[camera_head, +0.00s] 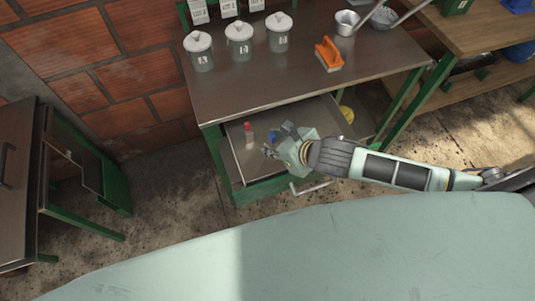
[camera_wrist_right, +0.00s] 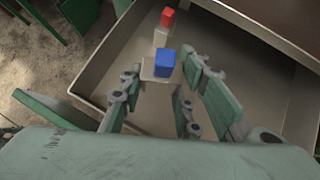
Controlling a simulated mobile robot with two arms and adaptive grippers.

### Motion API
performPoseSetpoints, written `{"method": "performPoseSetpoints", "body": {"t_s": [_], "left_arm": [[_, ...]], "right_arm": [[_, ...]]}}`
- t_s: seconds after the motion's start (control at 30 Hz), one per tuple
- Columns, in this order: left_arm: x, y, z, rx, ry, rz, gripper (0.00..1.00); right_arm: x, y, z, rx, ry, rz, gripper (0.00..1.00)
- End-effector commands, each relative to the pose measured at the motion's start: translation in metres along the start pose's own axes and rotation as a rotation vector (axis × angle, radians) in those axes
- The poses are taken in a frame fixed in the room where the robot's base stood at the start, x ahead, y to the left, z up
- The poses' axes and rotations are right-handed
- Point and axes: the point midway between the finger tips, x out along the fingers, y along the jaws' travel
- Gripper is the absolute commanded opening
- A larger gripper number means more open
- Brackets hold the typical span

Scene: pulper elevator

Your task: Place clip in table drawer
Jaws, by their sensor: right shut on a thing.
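The table drawer (camera_head: 241,160) is pulled open below the metal-topped table and also fills much of the right wrist view (camera_wrist_right: 225,45). My right gripper (camera_head: 277,142) is over the drawer, pointing into it. In the wrist view its fingers (camera_wrist_right: 161,76) are shut on a pale piece with a blue block-like end (camera_wrist_right: 165,63), which I take for the clip. The blue end also shows in the head view (camera_head: 272,136). A similar pale piece with a red end (camera_wrist_right: 167,17) is in the drawer, farther from the gripper. The gap between the held piece and the drawer floor is unclear. My left gripper is out of view.
On the tabletop (camera_head: 290,75) stand several lidded grey canisters (camera_head: 239,40), an orange brush (camera_head: 328,54) and metal pots (camera_head: 346,22). A dark cabinet (camera_head: 18,170) with green legs stands at left. The drawer's floor has bare room beside the pieces.

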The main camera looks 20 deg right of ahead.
Motion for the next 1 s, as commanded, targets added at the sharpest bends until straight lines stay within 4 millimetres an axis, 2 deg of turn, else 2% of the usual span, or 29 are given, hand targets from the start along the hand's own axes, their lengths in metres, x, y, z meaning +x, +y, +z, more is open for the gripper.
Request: {"method": "performPoseSetpoints", "body": {"t_s": [0.03, 0.2, 0.53, 1.0], "left_arm": [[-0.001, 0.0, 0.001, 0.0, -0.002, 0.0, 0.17], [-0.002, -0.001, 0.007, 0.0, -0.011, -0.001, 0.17], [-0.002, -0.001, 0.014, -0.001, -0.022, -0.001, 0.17], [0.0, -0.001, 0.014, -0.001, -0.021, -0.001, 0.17]], "right_arm": [[0.005, 0.007, 0.0, 0.004, -0.001, 0.003, 0.08], [0.015, 0.019, -0.002, 0.001, 0.0, 0.001, 0.08], [0.043, 0.021, -0.029, 0.002, 0.002, 0.001, 0.08], [0.049, 0.02, -0.034, -0.003, 0.0, -0.001, 0.08]]}}
